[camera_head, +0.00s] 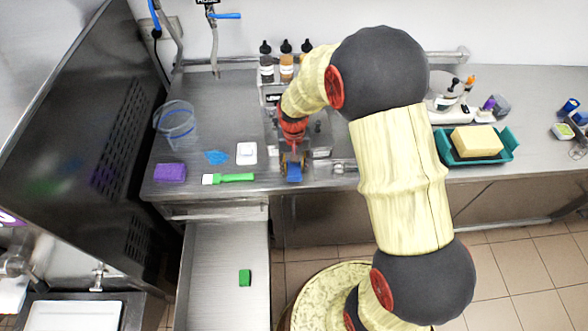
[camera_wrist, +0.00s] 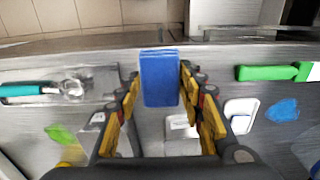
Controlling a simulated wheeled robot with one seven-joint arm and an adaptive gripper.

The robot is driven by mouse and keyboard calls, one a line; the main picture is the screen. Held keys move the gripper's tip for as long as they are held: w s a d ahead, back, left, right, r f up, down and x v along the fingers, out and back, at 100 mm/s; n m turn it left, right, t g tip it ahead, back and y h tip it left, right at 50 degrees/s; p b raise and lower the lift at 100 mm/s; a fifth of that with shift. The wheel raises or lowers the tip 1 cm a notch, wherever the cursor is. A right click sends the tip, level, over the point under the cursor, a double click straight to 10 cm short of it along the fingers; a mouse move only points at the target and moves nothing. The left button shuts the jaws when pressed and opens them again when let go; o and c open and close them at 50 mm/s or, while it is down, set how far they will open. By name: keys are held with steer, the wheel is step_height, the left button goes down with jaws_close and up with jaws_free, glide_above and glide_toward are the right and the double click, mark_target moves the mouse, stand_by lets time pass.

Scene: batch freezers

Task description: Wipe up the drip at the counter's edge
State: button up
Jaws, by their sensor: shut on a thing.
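My gripper (camera_head: 292,160) is shut on a blue block (camera_head: 294,172), perhaps a sponge, above the counter's front edge. In the wrist view the blue block (camera_wrist: 159,78) stands between the yellow-padded fingers of my gripper (camera_wrist: 160,95). A flat blue patch (camera_head: 216,157), which looks like spilled liquid, lies on the steel counter (camera_head: 345,105) left of my gripper. It also shows in the wrist view (camera_wrist: 283,110) at the right. I cannot tell whether the block touches the counter, and I see no drip clearly at the edge under it.
A green-handled brush (camera_head: 232,178), a white dish (camera_head: 246,153), a purple block (camera_head: 170,173) and clear tubs (camera_head: 178,122) stand to the left. Bottles (camera_head: 286,65) stand behind. A teal tray (camera_head: 480,157) with a yellow block is at right. An open drawer (camera_head: 225,250) holds a green block (camera_head: 245,278).

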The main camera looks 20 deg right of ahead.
steer(key=shift+r+p, duration=0.5)
steer(key=shift+r, duration=0.65)
